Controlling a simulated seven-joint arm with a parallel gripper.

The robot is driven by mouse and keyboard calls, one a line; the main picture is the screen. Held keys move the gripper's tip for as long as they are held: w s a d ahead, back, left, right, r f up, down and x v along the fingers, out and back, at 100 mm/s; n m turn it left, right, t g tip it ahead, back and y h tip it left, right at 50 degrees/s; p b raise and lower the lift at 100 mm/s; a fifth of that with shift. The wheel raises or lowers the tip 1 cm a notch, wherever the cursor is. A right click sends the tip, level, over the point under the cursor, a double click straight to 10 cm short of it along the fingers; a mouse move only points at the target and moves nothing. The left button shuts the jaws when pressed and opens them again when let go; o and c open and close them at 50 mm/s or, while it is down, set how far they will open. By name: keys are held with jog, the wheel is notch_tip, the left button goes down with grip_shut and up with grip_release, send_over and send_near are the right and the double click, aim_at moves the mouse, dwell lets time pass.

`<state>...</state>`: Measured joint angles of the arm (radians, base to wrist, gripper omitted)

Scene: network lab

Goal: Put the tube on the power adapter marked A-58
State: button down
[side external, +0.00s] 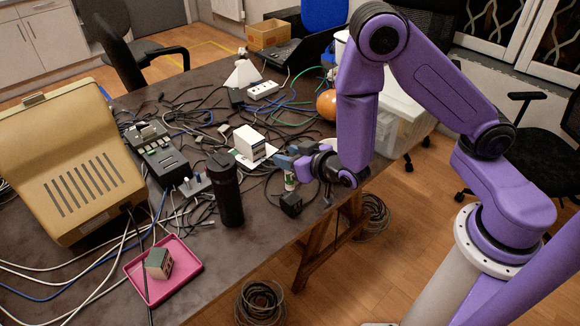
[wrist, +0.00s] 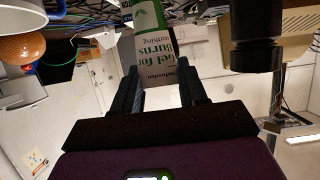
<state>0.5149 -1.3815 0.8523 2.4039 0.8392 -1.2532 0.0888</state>
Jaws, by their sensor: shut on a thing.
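The tube (wrist: 155,62) is white and green, with "Gel for Burns" lettering, upside down in the wrist view. My gripper (wrist: 157,92) is shut on it, one finger on each side. In the side view my gripper (side external: 287,163) is low over the near right part of the table, and only a small white and green piece of the tube (side external: 290,181) shows below the fingers. A black block that looks like a power adapter (side external: 291,204) is just below the tube; I cannot tell whether they touch. Another dark block (side external: 236,97) stands farther back. No A-58 mark is readable.
A tall black bottle (side external: 227,190) stands left of my gripper. A white box (side external: 249,142) is behind it, among many loose cables. A pink tray (side external: 187,277) holds a small box (side external: 158,263). An orange ball (side external: 327,104) and a clear bin (side external: 400,125) are near my arm.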

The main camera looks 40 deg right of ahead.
jog(key=shift+f, duration=1.6)
jog(key=shift+f, duration=0.15)
jog(key=c, duration=0.6)
grip_release()
jog(key=shift+r, duration=0.2)
jog(key=v, duration=1.2)
